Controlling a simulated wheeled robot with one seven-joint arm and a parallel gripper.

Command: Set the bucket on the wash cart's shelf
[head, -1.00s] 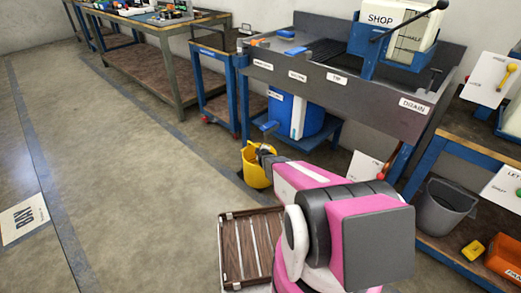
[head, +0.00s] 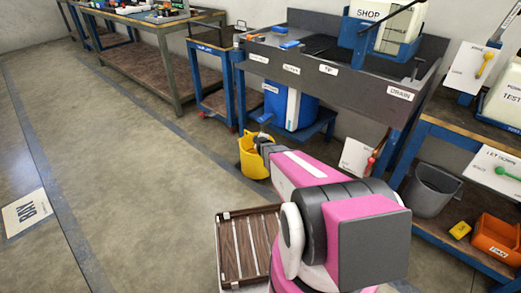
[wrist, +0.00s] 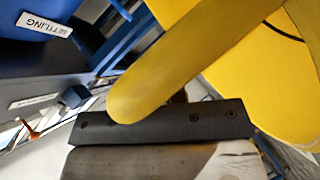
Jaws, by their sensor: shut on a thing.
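My gripper (head: 263,141) is shut on the upper part of a yellow bucket (head: 254,162), which hangs roughly upright in front of the sink bench. In the wrist view the bucket (wrist: 225,80) fills the upper right, with a broad yellow strip crossing in front of my gripper (wrist: 165,122). The fingertips are mostly hidden there. A small blue-framed cart (head: 229,57) with a red wheel, likely the wash cart, stands behind and left of the bucket. Its brown lower shelf (head: 217,103) looks bare where it shows. The bucket is apart from it.
A grey sink bench (head: 340,80) with a blue drum (head: 304,113) beneath stands behind my arm. A grey bucket (head: 433,190) stands on the right bench's lower shelf.

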